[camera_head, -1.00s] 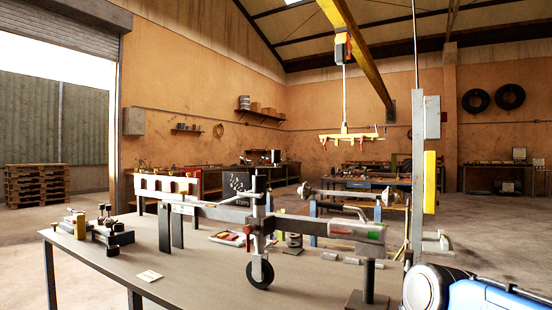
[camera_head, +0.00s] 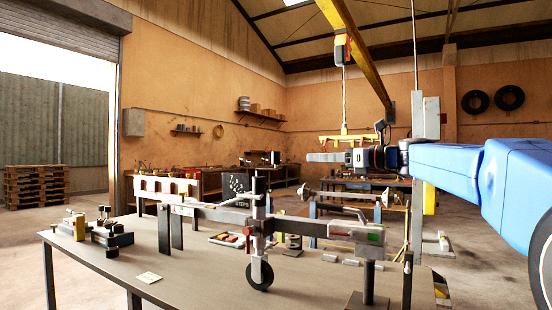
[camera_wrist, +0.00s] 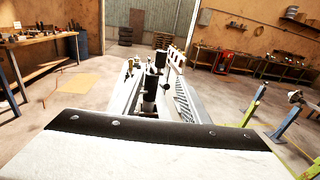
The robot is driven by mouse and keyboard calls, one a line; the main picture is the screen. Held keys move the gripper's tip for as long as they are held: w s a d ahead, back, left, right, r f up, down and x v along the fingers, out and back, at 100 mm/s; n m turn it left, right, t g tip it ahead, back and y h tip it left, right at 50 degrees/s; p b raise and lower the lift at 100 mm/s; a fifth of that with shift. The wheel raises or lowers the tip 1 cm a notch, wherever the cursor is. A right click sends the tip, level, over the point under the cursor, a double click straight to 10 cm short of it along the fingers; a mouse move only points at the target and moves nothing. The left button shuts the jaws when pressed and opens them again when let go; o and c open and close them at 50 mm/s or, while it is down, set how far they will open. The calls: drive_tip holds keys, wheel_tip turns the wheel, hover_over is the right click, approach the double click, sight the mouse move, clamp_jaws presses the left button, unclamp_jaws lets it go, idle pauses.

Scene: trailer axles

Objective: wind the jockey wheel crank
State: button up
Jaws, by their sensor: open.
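The jockey wheel (camera_head: 260,274) hangs below a trailer drawbar (camera_head: 225,214) on the bench, its post upright. The dark top of the post (camera_head: 258,186) stands above the drawbar, with the crank (camera_head: 245,195) beside it. In the wrist view, the dark post (camera_wrist: 151,82) and a dark upright grip, which looks like the crank handle (camera_wrist: 160,59), show near the middle. My gripper (camera_head: 312,157) is open and empty, pointing left in the head view, higher than the post top and to its right in the picture. A pale plate with a dark edge fills the lower wrist view.
The bench (camera_head: 200,265) also bears a clamp-like fixture (camera_head: 102,232) at left, a tray of parts (camera_head: 232,239), and a paper tag (camera_head: 149,277). A yellow hoist beam (camera_head: 346,138) hangs behind my gripper. The space above the bench's left side is clear.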

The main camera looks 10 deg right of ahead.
sight(279, 156)
drive_tip(key=x, duration=1.7)
drive_tip(key=shift+w+r, duration=0.15)
drive_tip(key=shift+a, duration=0.1)
clamp_jaws()
